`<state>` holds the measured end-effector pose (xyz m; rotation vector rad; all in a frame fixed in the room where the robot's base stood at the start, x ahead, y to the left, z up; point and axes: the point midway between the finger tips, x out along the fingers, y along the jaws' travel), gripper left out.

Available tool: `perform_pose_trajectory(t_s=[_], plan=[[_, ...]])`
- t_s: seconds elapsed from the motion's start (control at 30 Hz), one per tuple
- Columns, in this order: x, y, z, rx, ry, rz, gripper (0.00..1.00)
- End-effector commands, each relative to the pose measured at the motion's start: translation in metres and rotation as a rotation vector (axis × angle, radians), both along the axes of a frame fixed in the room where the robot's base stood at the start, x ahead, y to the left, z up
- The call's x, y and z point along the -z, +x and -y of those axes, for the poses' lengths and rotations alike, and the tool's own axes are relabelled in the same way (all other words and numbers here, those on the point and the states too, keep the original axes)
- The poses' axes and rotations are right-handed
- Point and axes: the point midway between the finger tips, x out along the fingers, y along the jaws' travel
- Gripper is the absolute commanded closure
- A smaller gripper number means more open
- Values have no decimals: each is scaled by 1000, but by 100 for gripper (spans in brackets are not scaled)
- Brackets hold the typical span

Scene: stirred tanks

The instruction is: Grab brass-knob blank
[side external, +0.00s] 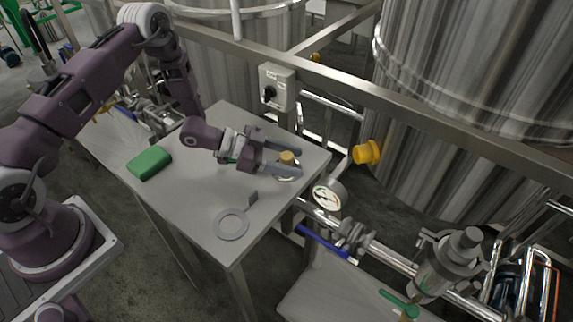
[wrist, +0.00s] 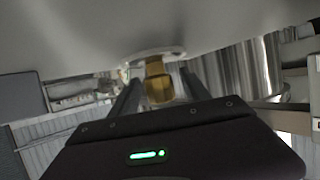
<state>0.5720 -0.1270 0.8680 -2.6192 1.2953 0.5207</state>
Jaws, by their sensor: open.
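The brass-knob blank (side external: 287,157) is a small brass-coloured piece near the right end of the grey table (side external: 205,195). It stands on a pale round base (side external: 289,177), partly hidden by my fingers. My gripper (side external: 298,161) reaches in low and roughly level from the left, open, with one grey finger on each side of the blank. In the wrist view, the blank (wrist: 157,82) shows between the two dark fingers, against a pale disc (wrist: 150,56). I cannot tell whether either finger touches it.
A green block (side external: 149,162) lies on the table to the left. A flat grey ring with a tab (side external: 231,224) lies near the front edge. A switch box (side external: 277,86), metal rail, pressure gauge (side external: 328,196) and yellow knob (side external: 367,152) stand beyond the table. The table's middle is clear.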

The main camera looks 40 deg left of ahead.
Motion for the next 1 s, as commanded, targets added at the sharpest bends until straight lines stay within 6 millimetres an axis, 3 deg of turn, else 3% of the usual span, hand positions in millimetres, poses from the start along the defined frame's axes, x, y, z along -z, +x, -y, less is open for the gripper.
perform_pose_trajectory(t_s=[0.1, 0.33, 0.6, 1.0], plan=[[5, 8, 11, 0, 0, 0, 45], [6, 10, 12, -1, 0, 0, 47], [6, 10, 12, -1, 0, 0, 100], [2, 10, 12, -1, -1, 2, 100]])
